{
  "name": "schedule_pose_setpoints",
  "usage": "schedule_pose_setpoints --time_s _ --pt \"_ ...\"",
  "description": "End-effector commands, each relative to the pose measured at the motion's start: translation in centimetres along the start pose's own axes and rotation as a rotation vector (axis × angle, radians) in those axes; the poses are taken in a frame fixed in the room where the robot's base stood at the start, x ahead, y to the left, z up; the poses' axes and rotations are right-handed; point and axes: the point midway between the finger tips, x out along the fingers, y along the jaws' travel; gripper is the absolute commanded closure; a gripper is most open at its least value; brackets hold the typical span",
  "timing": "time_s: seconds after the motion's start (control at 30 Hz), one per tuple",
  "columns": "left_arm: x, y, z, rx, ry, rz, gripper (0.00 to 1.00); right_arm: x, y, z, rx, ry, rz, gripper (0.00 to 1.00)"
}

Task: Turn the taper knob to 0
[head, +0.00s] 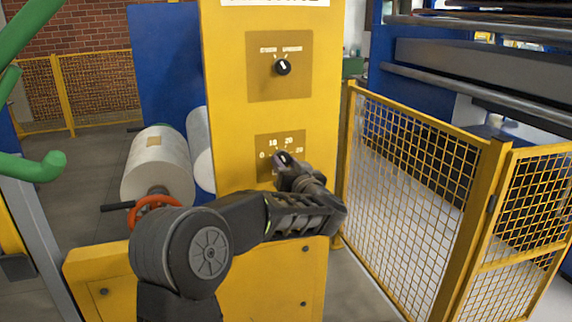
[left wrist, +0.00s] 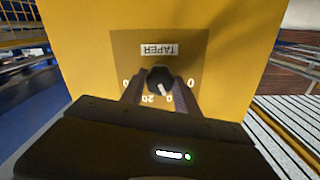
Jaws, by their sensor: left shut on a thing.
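The taper knob (head: 281,158) is a small black dial on a tan plate (head: 262,139) low on the yellow machine panel. Its scale runs from 0 at the left through 10 and 20 to 30 at the right. My left gripper (head: 285,164) is at the knob and covers part of it. In the left wrist view, where the plate shows upside down, its two fingers (left wrist: 160,88) stand on either side of the black knob (left wrist: 160,75), shut on it. The knob's white pointer line aims at about the 10 mark. My right gripper is not in view.
Another black knob (head: 282,67) sits on a plate higher on the yellow panel (head: 225,110). A yellow mesh fence (head: 415,190) stands close on the right. A white roll (head: 158,165) and an orange ring handle (head: 155,206) are on the left.

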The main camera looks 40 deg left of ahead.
Motion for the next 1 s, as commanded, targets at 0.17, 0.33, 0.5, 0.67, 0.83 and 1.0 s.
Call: schedule_pose_setpoints --time_s 0.17,0.33,0.5,0.67,0.83,1.0 --pt "0.0 0.0 0.0 0.000 0.000 0.001 0.88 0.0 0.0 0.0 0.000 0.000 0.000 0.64" --pt "0.0 0.0 0.0 0.000 0.000 0.001 1.00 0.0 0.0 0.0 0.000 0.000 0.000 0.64" --pt "0.0 0.0 0.0 -0.003 0.000 0.001 1.00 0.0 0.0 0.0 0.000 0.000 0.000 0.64" --pt "0.0 0.1 0.1 -0.026 0.000 0.001 1.00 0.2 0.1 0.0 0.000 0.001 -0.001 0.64" --pt "0.0 0.1 0.1 -0.085 0.000 0.000 1.00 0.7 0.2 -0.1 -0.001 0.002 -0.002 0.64" --pt "0.0 0.1 0.2 -0.187 0.002 0.000 1.00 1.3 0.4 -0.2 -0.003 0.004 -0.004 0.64"
